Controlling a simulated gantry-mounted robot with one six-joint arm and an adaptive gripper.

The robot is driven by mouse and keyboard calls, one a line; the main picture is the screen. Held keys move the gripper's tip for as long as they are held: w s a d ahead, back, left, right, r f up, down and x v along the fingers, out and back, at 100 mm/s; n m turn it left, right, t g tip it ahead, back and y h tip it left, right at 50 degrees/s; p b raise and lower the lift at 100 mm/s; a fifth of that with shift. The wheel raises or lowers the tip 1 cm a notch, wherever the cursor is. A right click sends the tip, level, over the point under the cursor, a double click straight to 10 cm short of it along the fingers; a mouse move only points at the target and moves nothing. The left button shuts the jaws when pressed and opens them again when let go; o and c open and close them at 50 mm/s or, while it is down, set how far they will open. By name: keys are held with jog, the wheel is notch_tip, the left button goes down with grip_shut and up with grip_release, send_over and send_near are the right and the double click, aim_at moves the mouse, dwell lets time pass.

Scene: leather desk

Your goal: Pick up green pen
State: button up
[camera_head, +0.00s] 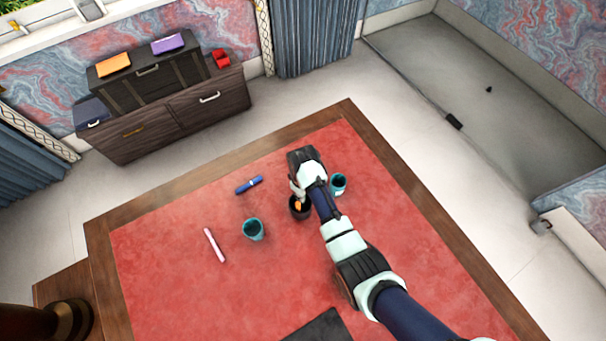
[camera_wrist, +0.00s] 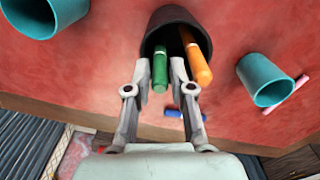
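The green pen (camera_wrist: 160,68) stands in a dark cup (camera_wrist: 172,17), leaning against its inside, beside an orange pen (camera_wrist: 196,60). My gripper (camera_wrist: 160,72) is open, with one finger on each side of the green pen's upper end. Small gaps show between the pen and the fingers. The right finger lies between the green and orange pens. In the head view the dark cup (camera_head: 296,213) is partly hidden under my arm, the orange pen (camera_head: 298,205) shows in it, and the green pen is hidden. My gripper (camera_head: 297,190) is over this cup.
A teal cup (camera_head: 253,230) stands left of the dark cup and another teal cup (camera_head: 338,184) to its right. A blue pen (camera_head: 249,185) and a pink pen (camera_head: 215,245) lie on the red desk top (camera_head: 170,290). A dark flat object (camera_head: 322,328) lies near the front.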

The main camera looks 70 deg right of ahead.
jog(key=shift+c, duration=0.3)
grip_shut()
